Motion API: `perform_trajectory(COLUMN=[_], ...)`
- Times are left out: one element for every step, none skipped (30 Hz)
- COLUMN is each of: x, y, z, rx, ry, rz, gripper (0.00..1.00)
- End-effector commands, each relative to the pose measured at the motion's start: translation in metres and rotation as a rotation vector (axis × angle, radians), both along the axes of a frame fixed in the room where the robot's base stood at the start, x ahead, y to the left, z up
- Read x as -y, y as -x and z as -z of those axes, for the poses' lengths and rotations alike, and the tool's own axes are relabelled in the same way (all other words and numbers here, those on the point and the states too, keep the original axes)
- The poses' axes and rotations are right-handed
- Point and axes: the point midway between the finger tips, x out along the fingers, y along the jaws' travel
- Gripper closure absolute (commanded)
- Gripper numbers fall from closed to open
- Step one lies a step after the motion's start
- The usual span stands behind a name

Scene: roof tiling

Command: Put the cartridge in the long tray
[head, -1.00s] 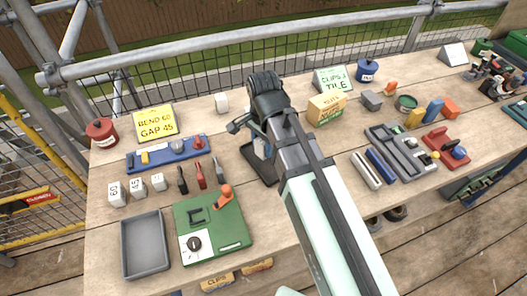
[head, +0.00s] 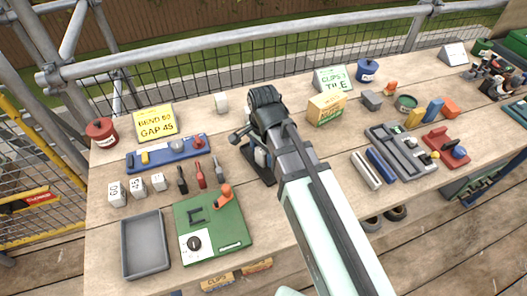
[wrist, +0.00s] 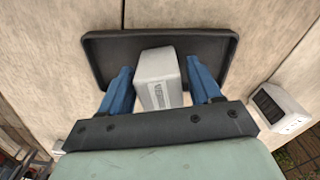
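In the head view, my gripper (head: 257,142) is low over the same dark tray (head: 262,178). My wrist hides most of the block there.
An empty grey tray (head: 145,269) and a green board with a dial (head: 231,232) lie at the front left. A blue holder (head: 150,165) is behind them. A yellow box (head: 327,108) and a grey compartment tray (head: 401,150) are to the right.

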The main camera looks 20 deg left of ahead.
Motion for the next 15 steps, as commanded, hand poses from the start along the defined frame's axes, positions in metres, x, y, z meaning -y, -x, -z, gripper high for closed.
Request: perform_trajectory(x=[0.0000, 0.0000, 0.0000, 0.0000, 0.0000, 0.0000, 0.0000, 0.0000, 0.0001, 0.0000, 0.0000, -0.0001, -0.0001, -0.0002, -0.0003], y=[0.0000, 0.0000, 0.0000, 0.0000, 0.0000, 0.0000, 0.0000, 0.0000, 0.0000, 0.0000, 0.0000, 0.0000, 0.0000, -0.0002, -0.0003], z=[-0.0001, -0.0001, -0.0001, -0.0001, -0.0001, -0.0001, -0.0001, -0.0001, -0.0003, -0.0008, -0.0015, -0.0029, -0.0044, -0.0062, -0.0092], rx=[0.000, 0.000, 0.000, 0.000, 0.000, 0.000, 0.000, 0.000, 0.000, 0.000, 0.000, 0.000, 0.000, 0.000, 0.000], ry=[0.000, 0.000, 0.000, 0.000, 0.000, 0.000, 0.000, 0.000, 0.000, 0.000, 0.000, 0.000, 0.000, 0.000, 0.000], rz=[0.000, 0.000, 0.000, 0.000, 0.000, 0.000, 0.000, 0.000, 0.000, 0.000, 0.000, 0.000, 0.000, 0.000, 0.000], gripper=[0.31, 0.29, 0.28, 0.28, 0.28, 0.28, 0.28, 0.28, 0.28, 0.28, 0.28, 0.28, 0.28, 0.28, 0.28])
